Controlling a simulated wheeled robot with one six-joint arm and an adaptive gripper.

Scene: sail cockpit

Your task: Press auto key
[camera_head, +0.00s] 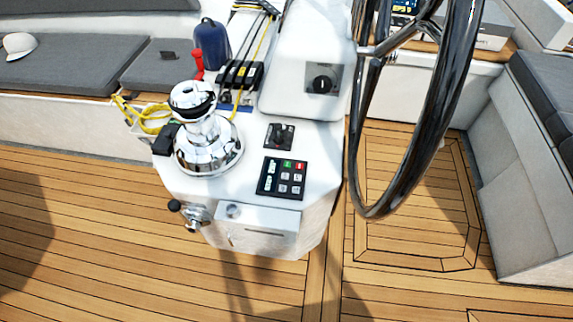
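A black control keypad (281,178) lies on the sloping white console top, near its front edge. The labels are too small to read, so I cannot tell which key is marked auto. My gripper is not in view, and nothing covers the keypad.
A chrome winch (207,140) stands left of the keypad. The large black steering wheel (432,130) rises at the right. Teak deck (110,225) in front is clear.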

